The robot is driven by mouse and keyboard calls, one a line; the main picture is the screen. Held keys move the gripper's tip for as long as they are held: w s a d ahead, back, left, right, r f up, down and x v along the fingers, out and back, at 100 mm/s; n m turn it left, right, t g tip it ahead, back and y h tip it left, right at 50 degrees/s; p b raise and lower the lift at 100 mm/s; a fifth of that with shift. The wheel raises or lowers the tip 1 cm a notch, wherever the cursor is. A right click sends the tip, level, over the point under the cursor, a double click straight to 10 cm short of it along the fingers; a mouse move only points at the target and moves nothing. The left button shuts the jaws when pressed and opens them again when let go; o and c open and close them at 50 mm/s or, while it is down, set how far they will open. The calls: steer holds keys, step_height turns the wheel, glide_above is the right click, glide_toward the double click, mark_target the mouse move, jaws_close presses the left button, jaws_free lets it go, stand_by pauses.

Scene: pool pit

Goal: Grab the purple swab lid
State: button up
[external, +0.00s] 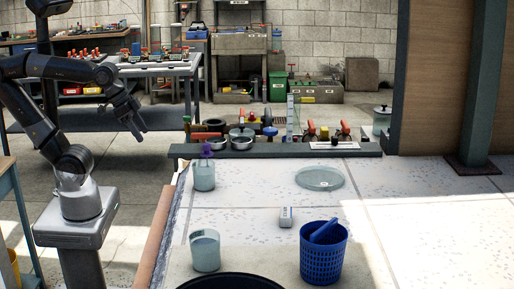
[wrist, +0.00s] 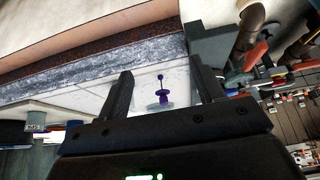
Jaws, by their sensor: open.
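The purple swab lid (external: 206,150) sits on top of a clear jar (external: 204,177) near the left edge of the pale tiled surface. In the wrist view the purple lid (wrist: 161,97) shows a thin stem with a round knob, in line with the gap between my fingers. My gripper (external: 137,125) is at the upper left, to the left of the lid and clearly apart from it. In the wrist view my gripper (wrist: 161,80) has its two dark fingers spread wide, with nothing held between them.
A second clear jar (external: 205,250) and a blue basket (external: 324,262) stand at the front. A dark ledge (external: 350,151) with pots and valves runs behind. The right-hand tiles are clear.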

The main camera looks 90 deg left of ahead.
steer(key=w+d+r, duration=0.1)
steer(key=w+r, duration=0.3)
steer(key=w, duration=0.5)
steer(key=m+g, duration=0.1)
glide_toward(206, 144)
steer(key=x, duration=0.5)
steer(key=shift+w+a, duration=0.1)
steer(key=shift+a, duration=0.15)
steer(key=x, duration=0.5)
steer(key=shift+d+f, duration=0.3)
steer(key=shift+f, duration=0.05)
steer(key=c, duration=1)
steer(key=shift+r, duration=0.1)
steer(key=shift+c, duration=0.2)
